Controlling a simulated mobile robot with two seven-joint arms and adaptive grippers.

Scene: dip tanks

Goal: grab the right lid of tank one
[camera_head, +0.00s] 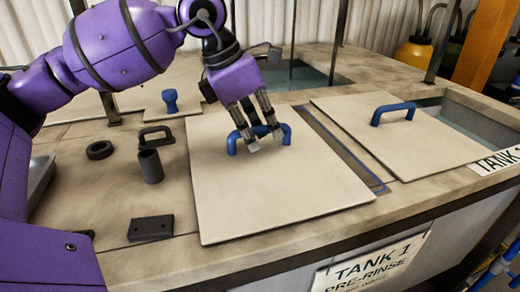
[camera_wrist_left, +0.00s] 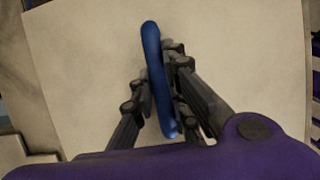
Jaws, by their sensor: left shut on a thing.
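A flat beige lid (camera_head: 285,190) with a blue bar handle (camera_head: 287,132) lies on the counter just behind the TANK 1 PRE-RINSE sign (camera_head: 368,264). My left gripper (camera_head: 264,140) is shut on this handle from above. The left wrist view shows the blue handle (camera_wrist_left: 155,70) between the fingers, with the lid (camera_wrist_left: 80,50) beneath. The lid appears to lie flat, and what is under it is hidden. My right gripper is not in view.
A second lid (camera_head: 395,140) with a blue handle (camera_head: 393,112) lies to the right, by an open water-filled tank (camera_head: 470,118). Dark posts rise behind.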

